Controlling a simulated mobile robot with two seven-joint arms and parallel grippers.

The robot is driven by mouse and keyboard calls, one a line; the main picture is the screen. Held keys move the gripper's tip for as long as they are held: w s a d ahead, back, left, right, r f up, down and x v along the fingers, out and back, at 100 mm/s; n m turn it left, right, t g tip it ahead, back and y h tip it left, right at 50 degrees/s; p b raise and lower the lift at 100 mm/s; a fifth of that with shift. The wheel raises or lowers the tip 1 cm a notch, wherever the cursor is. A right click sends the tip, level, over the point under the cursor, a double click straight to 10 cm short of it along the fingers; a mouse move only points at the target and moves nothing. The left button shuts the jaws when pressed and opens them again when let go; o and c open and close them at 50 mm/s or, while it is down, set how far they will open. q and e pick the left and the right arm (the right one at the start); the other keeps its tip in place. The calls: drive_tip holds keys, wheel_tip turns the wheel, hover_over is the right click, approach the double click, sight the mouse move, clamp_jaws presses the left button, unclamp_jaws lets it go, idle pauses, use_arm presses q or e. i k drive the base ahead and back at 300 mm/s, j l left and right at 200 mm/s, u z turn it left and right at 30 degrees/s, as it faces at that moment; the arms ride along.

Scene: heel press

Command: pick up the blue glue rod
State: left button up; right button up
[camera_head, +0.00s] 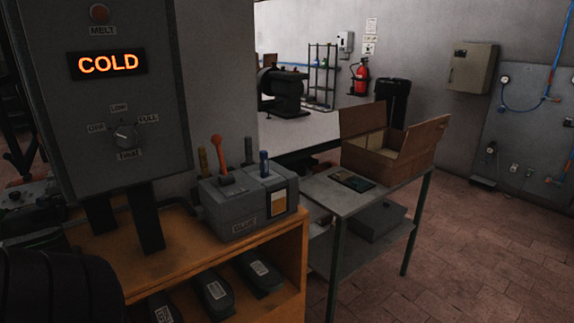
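The blue glue rod (264,163) stands upright in the top of a grey box labelled GLUE (228,215), near its right end. Only the upper part of the rod shows; its lower end is hidden in the box. A dark grey rod (248,151) and a yellow-brown rod (203,161) also stand in the box, with an orange-red lever (222,176) between them. Neither of my grippers can be made out in this view.
The glue box sits on an orange wooden bench (285,240) with dark shoe-like pieces (215,293) on its lower shelf. A grey control cabinet (110,120) reading COLD rises close on the left. A side table (330,200) holds an open cardboard box (385,155).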

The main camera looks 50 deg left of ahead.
sight(264, 159)
drive_tip(key=i+l+u, duration=0.1)
drive_tip(key=i, duration=1.2)
drive_tip(key=i+u, duration=0.45)
drive_tip(key=i+l+u, duration=0.25)
drive_tip(key=i+u, duration=0.4)
drive_tip(key=u, duration=0.2)
drive_tip(key=i+l+u, duration=0.1)
drive_tip(key=u, duration=0.3)
drive_tip(key=i+l+u, duration=0.15)
drive_tip(key=i+u, duration=0.25)
drive_tip(key=k, duration=0.1)
